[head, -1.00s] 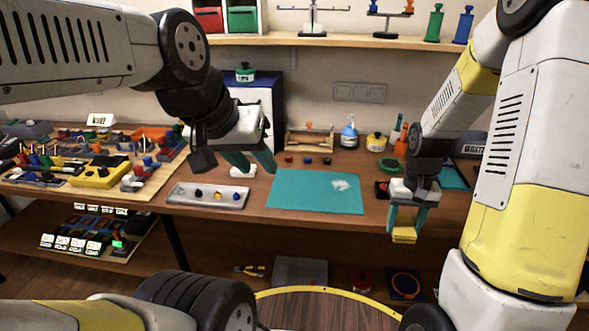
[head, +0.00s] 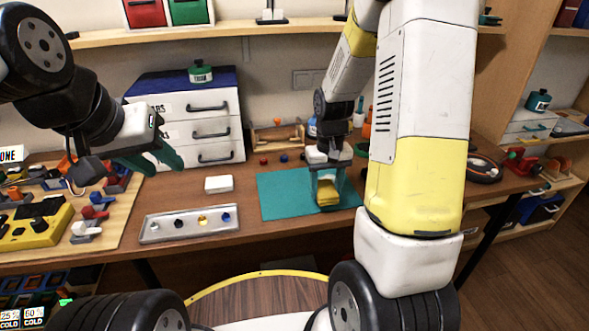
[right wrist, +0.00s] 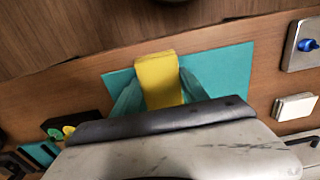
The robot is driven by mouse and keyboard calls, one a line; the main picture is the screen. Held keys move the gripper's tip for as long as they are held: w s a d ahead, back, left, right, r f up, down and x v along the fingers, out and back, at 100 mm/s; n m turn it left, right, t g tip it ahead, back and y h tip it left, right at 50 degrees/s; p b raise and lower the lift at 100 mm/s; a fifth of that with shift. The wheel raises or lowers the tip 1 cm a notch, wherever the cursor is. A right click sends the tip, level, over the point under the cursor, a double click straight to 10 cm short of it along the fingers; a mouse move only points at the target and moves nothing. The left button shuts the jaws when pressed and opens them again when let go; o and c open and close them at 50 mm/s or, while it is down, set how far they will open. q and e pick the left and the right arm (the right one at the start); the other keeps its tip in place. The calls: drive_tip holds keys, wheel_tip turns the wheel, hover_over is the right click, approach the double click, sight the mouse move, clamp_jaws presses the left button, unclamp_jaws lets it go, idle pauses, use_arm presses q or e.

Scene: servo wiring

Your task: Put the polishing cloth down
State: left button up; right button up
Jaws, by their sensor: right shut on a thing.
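The polishing cloth appears as a folded yellow block (head: 328,194). My right gripper (head: 327,188) is shut on it, with a teal finger on either side. Both are over the right part of the teal mat (head: 280,205); I cannot tell whether the cloth touches it. In the right wrist view the cloth (right wrist: 158,78) sticks out between the fingers above the mat (right wrist: 228,75). My left gripper (head: 158,163) is empty at the left, its teal fingers apart, above the table.
A grey tray (head: 160,237) with several small knobs and a white block (head: 218,184) lie left of the mat. A drawer cabinet (head: 195,125) stands behind. The board with yellow and red parts (head: 100,245) fills the left. The mat's left part is clear.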

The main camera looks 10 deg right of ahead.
hover_over(307, 190)
drive_tip(key=shift+w+a+f, duration=0.1)
drive_tip(key=shift+f, duration=2.1)
drive_tip(key=shift+f, duration=0.15)
drive_tip(key=o, duration=1.3)
